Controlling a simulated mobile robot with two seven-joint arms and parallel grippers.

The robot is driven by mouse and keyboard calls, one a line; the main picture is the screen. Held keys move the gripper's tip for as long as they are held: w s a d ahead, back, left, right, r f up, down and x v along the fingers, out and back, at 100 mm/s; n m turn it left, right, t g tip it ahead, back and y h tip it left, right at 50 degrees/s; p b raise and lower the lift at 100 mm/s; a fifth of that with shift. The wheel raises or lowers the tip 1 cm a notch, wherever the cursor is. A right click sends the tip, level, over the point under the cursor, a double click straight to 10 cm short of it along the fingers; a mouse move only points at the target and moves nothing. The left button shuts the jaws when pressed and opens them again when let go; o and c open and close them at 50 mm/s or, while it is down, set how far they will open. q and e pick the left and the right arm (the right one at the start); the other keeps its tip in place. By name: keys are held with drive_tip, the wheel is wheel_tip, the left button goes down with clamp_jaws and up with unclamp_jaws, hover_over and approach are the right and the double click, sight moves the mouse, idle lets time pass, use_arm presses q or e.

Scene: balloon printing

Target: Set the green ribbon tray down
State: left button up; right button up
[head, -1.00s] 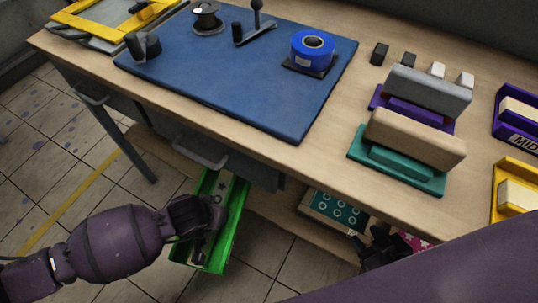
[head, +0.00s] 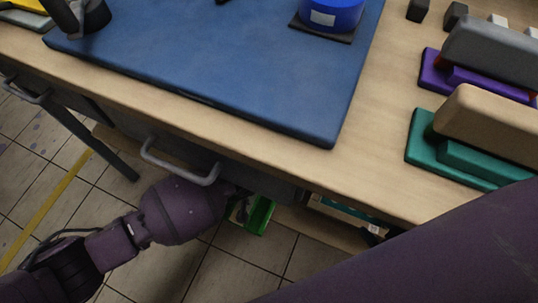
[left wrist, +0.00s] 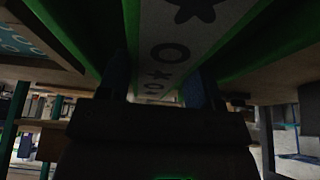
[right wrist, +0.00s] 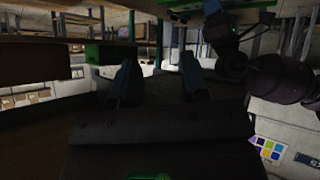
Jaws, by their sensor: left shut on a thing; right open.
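The green ribbon tray (head: 259,215) shows in the head view below the table's front edge, mostly hidden by my left arm and the drawer. In the left wrist view it runs away overhead, with green walls (left wrist: 235,60) and a pale strip printed with dark stars and rings (left wrist: 165,52). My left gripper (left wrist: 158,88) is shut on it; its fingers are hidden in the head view. My right gripper (head: 372,236) is open and empty under the table front; its spread fingers show in the right wrist view (right wrist: 158,80). I cannot tell whether the tray touches a shelf.
The wooden table (head: 290,165) carries a blue mat (head: 230,75), a blue tape roll (head: 330,15) and teal (head: 450,160) and purple (head: 440,75) stamp holders. A drawer handle (head: 180,170) sticks out above my left arm. A low wooden shelf (head: 310,228) lies under the table.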

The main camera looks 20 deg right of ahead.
use_arm(q)
drive_tip(key=w+d+b, duration=0.1)
drive_tip(key=w+d, duration=0.1)
drive_tip(key=w+d+b, duration=0.1)
drive_tip(key=w+d, duration=0.1)
drive_tip(key=shift+w+d+f, duration=0.15)
drive_tip(key=shift+d+f, duration=0.05)
drive_tip(key=shift+d, duration=0.1)
drive_tip(key=shift+w+d+r, duration=0.15)
drive_tip(key=shift+w+d, duration=0.1)
drive_tip(key=shift+w, duration=0.15)
drive_tip(key=b+x, duration=0.2)
drive_tip(key=x, duration=0.1)
drive_tip(key=shift+s, duration=0.3)
drive_tip(key=shift+w+f, duration=0.1)
drive_tip(key=shift+f, duration=0.3)
drive_tip(key=shift+w+a+r, duration=0.1)
drive_tip(key=shift+w+r, duration=0.05)
drive_tip(key=shift+w, duration=0.05)
use_arm(e)
drive_tip(key=shift+s+d+f+m+t, duration=0.15)
drive_tip(key=shift+d+m+t, duration=0.15)
drive_tip(key=shift+t, duration=0.2)
drive_tip(key=shift+d+f+m+t, duration=0.15)
drive_tip(key=shift+d+m+t, duration=0.15)
drive_tip(key=shift+t, duration=0.2)
use_arm(q)
drive_tip(key=shift+f+b, duration=0.25)
drive_tip(key=shift+b, duration=0.05)
drive_tip(key=o, duration=1.2)
